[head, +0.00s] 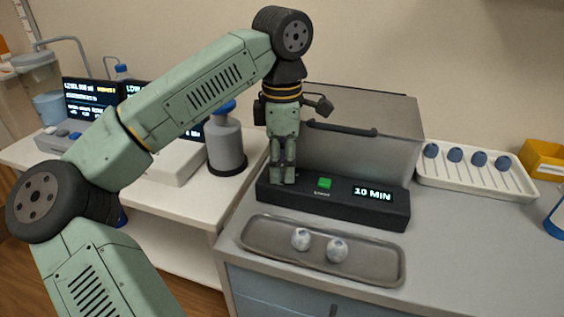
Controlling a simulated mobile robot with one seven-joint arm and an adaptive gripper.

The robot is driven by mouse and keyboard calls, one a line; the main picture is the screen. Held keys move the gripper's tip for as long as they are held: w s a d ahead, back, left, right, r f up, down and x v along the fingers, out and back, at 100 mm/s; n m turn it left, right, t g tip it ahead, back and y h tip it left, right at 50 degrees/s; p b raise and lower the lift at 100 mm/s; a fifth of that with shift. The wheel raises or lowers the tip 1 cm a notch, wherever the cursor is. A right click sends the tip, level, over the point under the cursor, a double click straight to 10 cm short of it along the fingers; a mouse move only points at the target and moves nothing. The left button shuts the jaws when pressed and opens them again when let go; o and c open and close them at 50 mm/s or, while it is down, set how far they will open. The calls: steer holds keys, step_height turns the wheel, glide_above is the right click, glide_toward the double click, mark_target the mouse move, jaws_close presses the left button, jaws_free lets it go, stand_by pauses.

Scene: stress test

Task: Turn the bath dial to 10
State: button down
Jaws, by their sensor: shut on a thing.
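The bath is a grey metal box with a lid (365,155) and a black front panel (335,208). The panel's lit display (373,193) reads "10 MIN", and a green button (324,183) sits left of it. My gripper (284,179) points down at the left part of the panel. Its fingers are shut on what seems to be the dial, which they hide. I cannot see the dial's pointer or marks.
A grey tray (262,262) with two pale round items (337,250) lies in front of the panel. A white rack (480,181) with several dark blue-capped items stands right, near a yellow bin (544,158). A grey bottle (226,146) stands left.

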mark_target(282, 168)
steer(key=shift+m, duration=0.4)
steer(key=c, duration=1.3)
jaws_free()
steer(key=shift+r, duration=0.1)
step_height(282, 168, up, 8)
steer(key=shift+f, duration=0.1)
